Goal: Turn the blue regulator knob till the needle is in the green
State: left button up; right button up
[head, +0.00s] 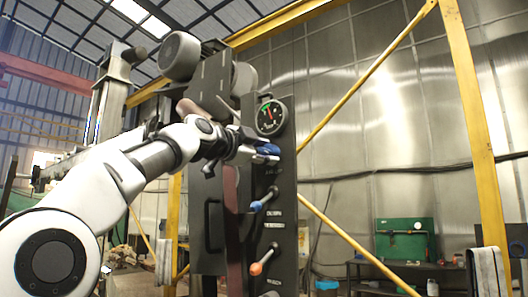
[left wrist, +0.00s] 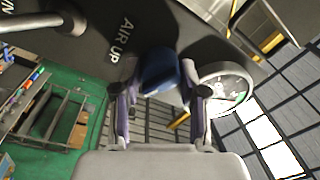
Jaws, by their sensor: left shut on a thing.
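The blue regulator knob (head: 268,149) sticks out of the dark panel, just below the round gauge (head: 271,116). My left gripper (head: 252,152) reaches it from the left. In the left wrist view the blue knob (left wrist: 160,73) lies between the two fingers of the left gripper (left wrist: 160,90), which is shut on it. The gauge (left wrist: 228,86) is to the right there, seen at a slant. The gauge has a dark face with a green patch at its upper left; the needle's exact reading is too small to tell. My right gripper is not in view.
Below the knob, the dark panel (head: 287,185) carries a blue-handled lever (head: 264,200) and an orange-handled lever (head: 264,260). A yellow frame (head: 470,120) with diagonal braces stands to the right. A workbench with a green board (head: 405,239) is farther back.

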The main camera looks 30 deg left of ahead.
pick_arm(q)
jog(key=shift+s+r, duration=0.1)
jog(key=shift+r, duration=0.05)
jog(key=o, duration=1.1)
jog(key=shift+o, duration=0.2)
jog(key=shift+w+f, duration=0.2)
jog(key=shift+w, duration=0.15)
jog(key=shift+s, duration=0.15)
jog(key=shift+n, duration=0.3)
